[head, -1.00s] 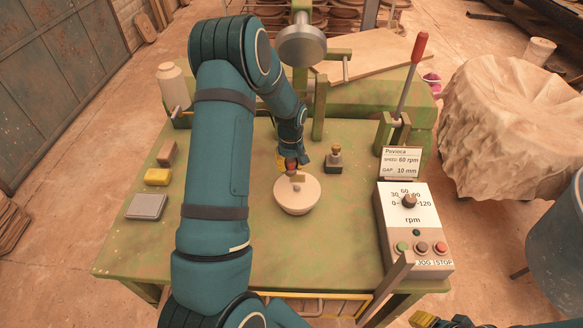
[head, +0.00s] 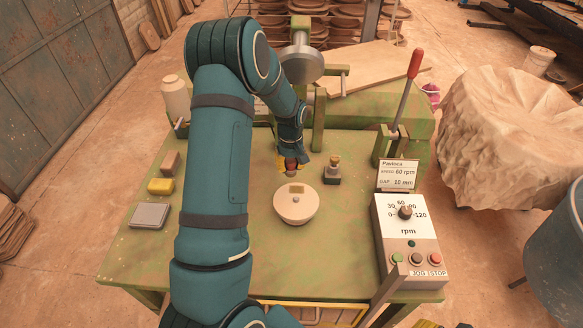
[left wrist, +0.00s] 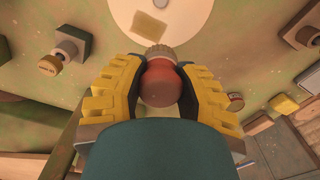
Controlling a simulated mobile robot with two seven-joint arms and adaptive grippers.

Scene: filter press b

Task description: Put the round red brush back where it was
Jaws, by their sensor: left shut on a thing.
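The round red brush (left wrist: 160,84) is held upright between the yellow-and-black fingers of my left gripper (left wrist: 158,88), its pale bristle end pointing toward the white bowl shape in the left wrist view. In the head view the brush (head: 291,168) shows small beneath my left gripper (head: 291,162), just behind the white bowl shape (head: 296,208). I cannot tell whether the brush touches the table. A yellow fingertip of my right gripper (head: 426,323) shows only at the bottom edge, so its opening is hidden.
A small dark block with a brass knob (head: 333,170) stands close to the right of the brush. A control box (head: 410,240) and a red-handled lever (head: 407,90) are further right. A yellow sponge (head: 160,186), brown block (head: 170,162) and grey pad (head: 149,215) lie left.

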